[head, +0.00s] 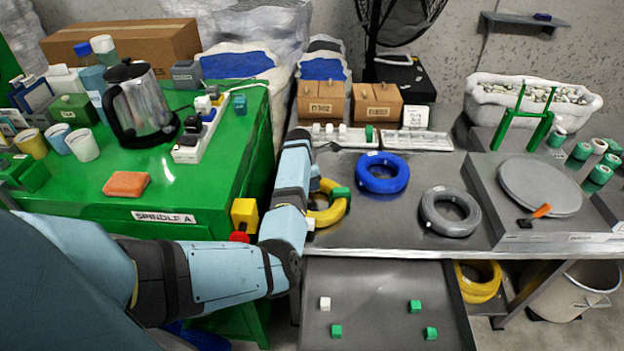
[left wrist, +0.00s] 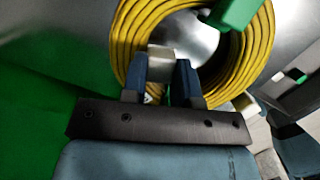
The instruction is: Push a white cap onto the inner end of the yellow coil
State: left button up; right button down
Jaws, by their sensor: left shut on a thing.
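The yellow coil (head: 326,213) lies on the grey table beside my left arm, which covers part of it. The coil fills the upper middle of the left wrist view (left wrist: 128,48). My left gripper (left wrist: 162,64) is shut on a white cap (left wrist: 160,60), at the coil's inner edge. I cannot tell whether the cap touches the coil's inner end. A green cap (head: 341,192) sits at the coil's right side and also shows in the left wrist view (left wrist: 234,12). A white piece (left wrist: 246,102) shows at the coil's outer edge. My right gripper is not in view.
A blue coil (head: 382,172) and a grey coil (head: 450,211) lie to the right. A tray (head: 418,140) stands behind. A lower tray (head: 375,280) holds a white cap (head: 324,303) and several green caps. A green cabinet (head: 175,190) borders the left.

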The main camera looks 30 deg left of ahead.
pick_arm(q)
jog(key=shift+f+p, duration=0.4)
jog(key=shift+p, duration=0.2)
dwell(0.8)
jog(key=shift+s+d+f+p, duration=0.2)
jog(key=shift+f+p, duration=0.1)
jog(key=shift+p, duration=0.35)
dwell(2.8)
jog(key=o, duration=0.6)
jog(key=shift+r, duration=0.1)
jog(key=shift+a, duration=0.1)
jog(key=o, duration=0.5)
